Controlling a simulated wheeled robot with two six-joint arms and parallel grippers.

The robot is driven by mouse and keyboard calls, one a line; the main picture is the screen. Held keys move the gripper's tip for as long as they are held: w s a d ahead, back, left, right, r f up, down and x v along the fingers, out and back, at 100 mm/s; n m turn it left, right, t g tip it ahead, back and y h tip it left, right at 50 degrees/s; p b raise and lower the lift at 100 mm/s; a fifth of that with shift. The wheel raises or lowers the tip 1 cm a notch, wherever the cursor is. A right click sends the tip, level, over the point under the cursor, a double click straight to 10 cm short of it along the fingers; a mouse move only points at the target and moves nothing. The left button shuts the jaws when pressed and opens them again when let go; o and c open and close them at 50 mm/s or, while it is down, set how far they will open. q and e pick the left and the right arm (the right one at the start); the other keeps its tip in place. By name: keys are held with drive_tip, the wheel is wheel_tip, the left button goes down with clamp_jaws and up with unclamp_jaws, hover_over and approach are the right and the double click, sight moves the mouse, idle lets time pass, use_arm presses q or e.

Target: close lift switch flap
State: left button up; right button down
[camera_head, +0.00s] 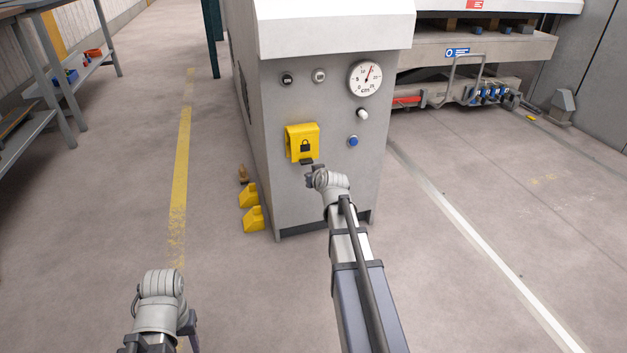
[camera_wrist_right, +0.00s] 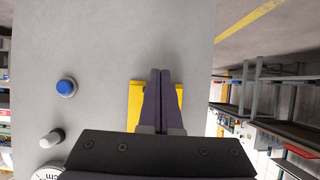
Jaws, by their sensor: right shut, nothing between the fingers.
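The yellow flap (camera_head: 303,141) with a padlock symbol sits on the grey front of the machine cabinet. It also shows in the right wrist view (camera_wrist_right: 134,100), partly hidden behind my fingers. I cannot tell how far the flap is swung. My right gripper (camera_head: 306,162) is at the flap's lower edge in the head view. In the right wrist view its purple fingers (camera_wrist_right: 160,72) are together and empty, in front of the flap. I cannot tell whether they touch it. My left gripper (camera_head: 193,345) is at the bottom left, mostly cut off, away from the cabinet.
A blue button (camera_head: 353,141), a white knob (camera_head: 362,114) and a round gauge (camera_head: 365,78) are right of the flap. Yellow pedals (camera_head: 252,218) stand on the floor at the cabinet's left. A workbench (camera_head: 40,75) is far left. Floor between is clear.

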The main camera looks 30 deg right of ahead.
drive_tip(key=shift+w+d+f+t+b, duration=0.15)
drive_tip(key=shift+w+f+t+b, duration=0.35)
drive_tip(key=shift+b, duration=0.45)
drive_tip(key=shift+w+d+f+t+b, duration=0.15)
drive_tip(key=shift+w+f+t+b, duration=0.15)
drive_tip(key=shift+w+b, duration=0.5)
drive_tip(key=shift+s+r, duration=0.1)
drive_tip(key=shift+r, duration=0.05)
drive_tip(key=shift+r+p, duration=0.7)
drive_tip(key=shift+r, duration=0.05)
drive_tip(key=p+v, duration=0.3)
drive_tip(key=v, duration=0.4)
drive_tip(key=shift+s, duration=0.35)
drive_tip(key=shift+a+r, duration=0.1)
drive_tip(key=shift+a, duration=0.1)
